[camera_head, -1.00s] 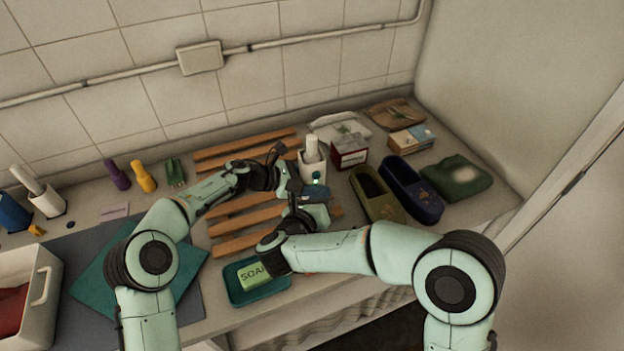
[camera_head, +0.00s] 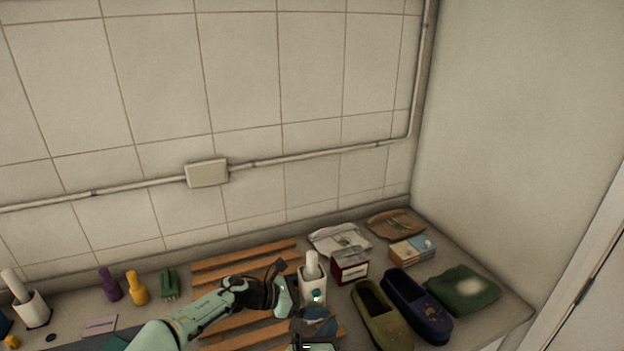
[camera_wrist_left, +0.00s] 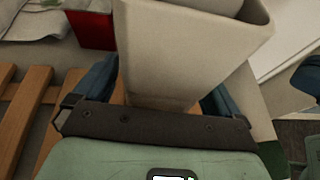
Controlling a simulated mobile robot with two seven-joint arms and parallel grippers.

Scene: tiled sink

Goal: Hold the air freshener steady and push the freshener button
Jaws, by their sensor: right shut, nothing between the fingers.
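A white container (camera_head: 312,288) with a white upright top stands beside the slatted wooden rack; I take it as the air freshener. My left gripper (camera_head: 295,299) reaches it from the left. In the left wrist view the pale, tapered container (camera_wrist_left: 185,50) sits between the blue fingers (camera_wrist_left: 160,98), which look closed against its sides. My right gripper (camera_head: 317,318) is shut and empty, just in front of the container, low in the picture. It hides part of the container's lower front. A small teal spot shows there; I cannot tell whether it is the button.
A red-and-white box (camera_head: 350,267) stands close behind the container to the right. Green (camera_head: 380,312) and blue (camera_head: 415,303) slippers and a green cloth (camera_head: 464,288) lie to the right. Purple (camera_head: 109,285) and yellow (camera_head: 136,288) bottles stand left of the wooden rack (camera_head: 245,258).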

